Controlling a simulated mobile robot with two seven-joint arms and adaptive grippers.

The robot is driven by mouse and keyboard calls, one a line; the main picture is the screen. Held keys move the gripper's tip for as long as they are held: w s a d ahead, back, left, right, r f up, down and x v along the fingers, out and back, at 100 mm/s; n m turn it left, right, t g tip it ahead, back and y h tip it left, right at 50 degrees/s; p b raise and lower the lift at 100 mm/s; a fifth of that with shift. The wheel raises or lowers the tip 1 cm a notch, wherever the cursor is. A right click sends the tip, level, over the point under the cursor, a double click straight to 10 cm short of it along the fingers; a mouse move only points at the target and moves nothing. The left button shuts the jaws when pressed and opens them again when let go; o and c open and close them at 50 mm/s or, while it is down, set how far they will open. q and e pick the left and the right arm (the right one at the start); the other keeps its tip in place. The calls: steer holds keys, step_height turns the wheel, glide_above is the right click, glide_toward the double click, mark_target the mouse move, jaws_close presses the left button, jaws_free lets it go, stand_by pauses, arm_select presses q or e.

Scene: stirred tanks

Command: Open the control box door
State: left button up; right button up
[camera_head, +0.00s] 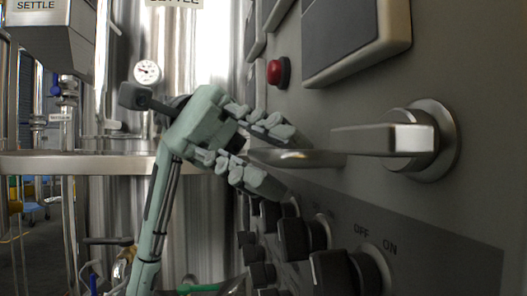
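The control box door (460,80) is a grey panel filling the right side of the view. It carries a metal lever handle (385,140) on a round base, with its grip end reaching left. My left gripper (291,166) comes in from the left with its fingers spread, one above and one below the lever's grip end. A gap shows between the fingers and the lever, and I cannot tell whether they touch it. Whether the door is latched cannot be seen. My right gripper is not in view.
Behind my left arm stand a shiny steel tank (205,50), a pressure gauge (147,72) and a horizontal rail (75,163).

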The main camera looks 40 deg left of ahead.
arm_select(q)
steer(key=shift+a, duration=0.1)
steer(key=v, duration=1.2)
